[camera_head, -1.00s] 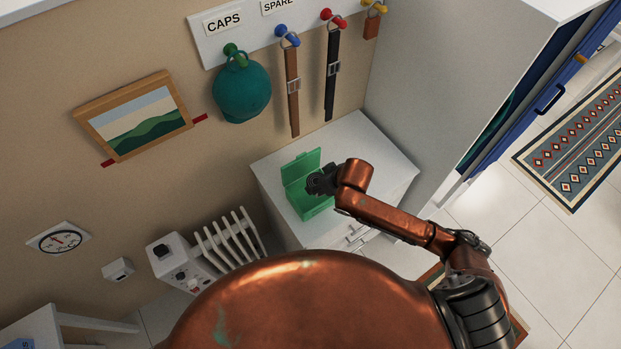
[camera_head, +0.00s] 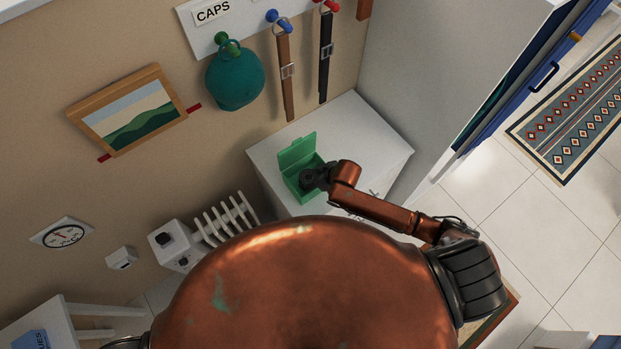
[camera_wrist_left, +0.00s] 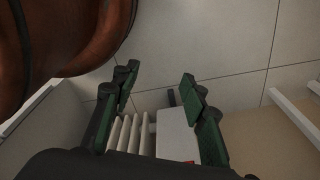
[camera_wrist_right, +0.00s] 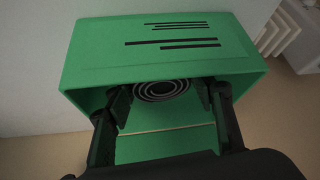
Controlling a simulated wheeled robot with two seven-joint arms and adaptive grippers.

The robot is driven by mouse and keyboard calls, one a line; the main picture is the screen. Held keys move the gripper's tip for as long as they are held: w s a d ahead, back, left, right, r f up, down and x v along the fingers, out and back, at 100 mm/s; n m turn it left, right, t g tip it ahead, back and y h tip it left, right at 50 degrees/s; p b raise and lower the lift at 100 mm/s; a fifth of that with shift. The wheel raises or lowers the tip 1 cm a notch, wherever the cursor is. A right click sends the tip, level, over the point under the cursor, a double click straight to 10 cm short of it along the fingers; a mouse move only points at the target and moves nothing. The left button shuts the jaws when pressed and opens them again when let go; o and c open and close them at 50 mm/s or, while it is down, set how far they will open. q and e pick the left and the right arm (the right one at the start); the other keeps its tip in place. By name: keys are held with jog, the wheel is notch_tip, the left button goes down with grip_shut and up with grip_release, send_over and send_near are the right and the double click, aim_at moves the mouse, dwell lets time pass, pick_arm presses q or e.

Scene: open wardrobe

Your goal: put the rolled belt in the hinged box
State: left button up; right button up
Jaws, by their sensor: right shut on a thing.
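The hinged box (camera_head: 297,153) is green and stands on the white cabinet with its lid raised toward the wall. My right gripper (camera_head: 313,179) reaches down at the box's opening. Its fingers (camera_wrist_right: 164,98) are shut on the rolled belt (camera_wrist_right: 160,88), a dark spiral with pale edges, which shows within the box's outline. Whether the belt touches the box floor is hidden. My left gripper (camera_wrist_left: 160,85) is open and empty, away from the cabinet.
The white cabinet (camera_head: 366,125) has free top around the box. A tall wardrobe side (camera_head: 430,80) rises at its right. Above hang a brown belt (camera_head: 286,80), a black belt (camera_head: 325,60) and a teal cap (camera_head: 235,80). A white radiator (camera_head: 228,218) stands left of the cabinet.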

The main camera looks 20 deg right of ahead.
jog(key=shift+w+f, duration=0.1)
jog(key=shift+f, duration=0.1)
jog(key=o, duration=0.8)
jog(key=shift+f, duration=0.15)
jog(key=shift+o, duration=2.2)
jog(key=shift+r, duration=0.25)
jog(key=v, duration=1)
jog(key=shift+d+r, duration=0.1)
jog(key=shift+r, duration=0.05)
pick_arm(q)
jog(key=shift+s+r, duration=0.2)
jog(key=shift+s, duration=0.2)
pick_arm(e)
jog(key=shift+v, duration=0.8)
